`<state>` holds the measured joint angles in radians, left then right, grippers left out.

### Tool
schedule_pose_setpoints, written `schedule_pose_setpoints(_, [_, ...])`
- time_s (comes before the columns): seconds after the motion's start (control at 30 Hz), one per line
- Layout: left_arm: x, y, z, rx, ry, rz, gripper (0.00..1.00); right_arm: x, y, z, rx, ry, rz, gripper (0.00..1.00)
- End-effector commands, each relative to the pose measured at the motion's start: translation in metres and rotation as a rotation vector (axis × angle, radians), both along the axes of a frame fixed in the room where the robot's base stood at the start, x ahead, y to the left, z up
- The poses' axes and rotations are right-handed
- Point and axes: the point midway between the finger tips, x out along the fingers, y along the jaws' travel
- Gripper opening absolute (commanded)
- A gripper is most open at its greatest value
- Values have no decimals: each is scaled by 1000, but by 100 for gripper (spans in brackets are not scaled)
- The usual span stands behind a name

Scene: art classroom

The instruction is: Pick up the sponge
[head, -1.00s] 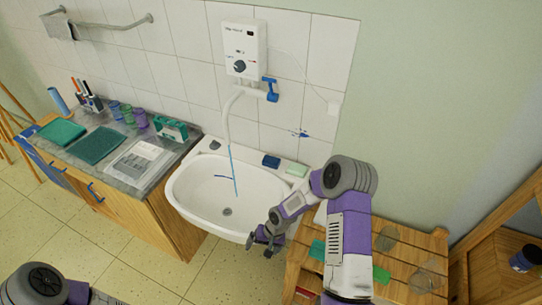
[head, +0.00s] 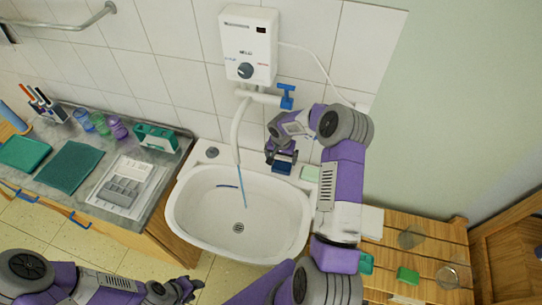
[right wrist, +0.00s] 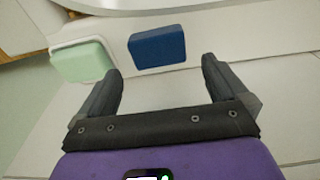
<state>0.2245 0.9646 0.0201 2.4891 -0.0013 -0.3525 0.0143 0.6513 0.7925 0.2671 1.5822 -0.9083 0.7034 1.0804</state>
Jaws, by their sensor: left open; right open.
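A dark blue block that looks like the sponge (head: 283,167) lies on the back ledge of the white sink. My right gripper (head: 281,153) is over that ledge, close to the blue block and partly covering it. In the right wrist view the blue sponge (right wrist: 157,47) lies just beyond my open, empty fingers (right wrist: 160,78), roughly in line with the gap between them. My left gripper (head: 187,288) is low in the head view, in front of the sink and away from the sponge, open and empty.
A pale green soap-like block (head: 310,173) sits just right of the sponge. The basin (head: 235,205) is open below. A wooden rack (head: 430,255) stands at right.

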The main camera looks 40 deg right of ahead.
Motion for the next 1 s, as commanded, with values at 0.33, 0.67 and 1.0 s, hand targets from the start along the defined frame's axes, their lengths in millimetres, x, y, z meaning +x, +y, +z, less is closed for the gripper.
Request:
schedule_pose_setpoints(0.33, [-1, 0, 4, -1, 3, 0, 43, 3, -5, -34, -2, 3, -6, 100])
schedule_pose_setpoints(0.67, [-1, 0, 9, 0, 2, 0, 43, 9, -8, -71, -3, 1, -6, 100])
schedule_pose_setpoints(1.0, [-1, 0, 8, 0, 2, -1, 43, 9, -8, -73, -4, 0, -5, 88])
